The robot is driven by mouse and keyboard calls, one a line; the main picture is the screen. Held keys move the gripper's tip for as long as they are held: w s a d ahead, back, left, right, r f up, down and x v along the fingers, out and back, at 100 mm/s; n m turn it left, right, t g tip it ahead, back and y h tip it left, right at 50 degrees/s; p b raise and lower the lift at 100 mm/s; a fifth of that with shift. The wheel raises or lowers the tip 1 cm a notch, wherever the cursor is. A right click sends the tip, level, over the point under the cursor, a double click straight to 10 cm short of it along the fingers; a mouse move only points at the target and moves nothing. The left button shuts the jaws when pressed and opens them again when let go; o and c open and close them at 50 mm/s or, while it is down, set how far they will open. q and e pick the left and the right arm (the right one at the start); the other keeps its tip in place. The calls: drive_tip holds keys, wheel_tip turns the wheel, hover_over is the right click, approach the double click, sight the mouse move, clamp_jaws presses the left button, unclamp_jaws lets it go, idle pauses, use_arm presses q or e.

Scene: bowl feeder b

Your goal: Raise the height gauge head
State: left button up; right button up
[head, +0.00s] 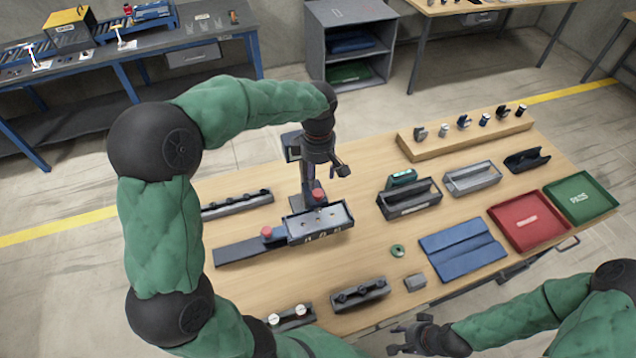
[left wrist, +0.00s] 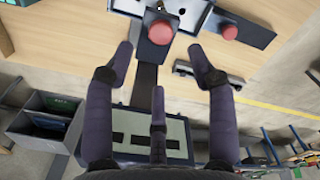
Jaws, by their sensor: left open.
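The height gauge stands on the wooden table, with a dark upright column (head: 307,178) and a head with a grey panel (head: 293,146) high up, partly hidden behind my left gripper. In the left wrist view a dark-slotted panel (left wrist: 150,137) lies below the fingers, with the dark column (left wrist: 147,78) running between them. A red knob (head: 318,195) sits low by the column. My left gripper (head: 335,169) is open and empty, pointing down close to the gauge; its spread fingers (left wrist: 163,62) also show in the left wrist view. My right gripper (head: 399,340) is open and empty near the front edge.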

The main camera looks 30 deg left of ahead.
use_arm(q)
wheel_tip(320, 180, up, 5)
drive_tip(key=shift+f, duration=0.1)
idle(0.7)
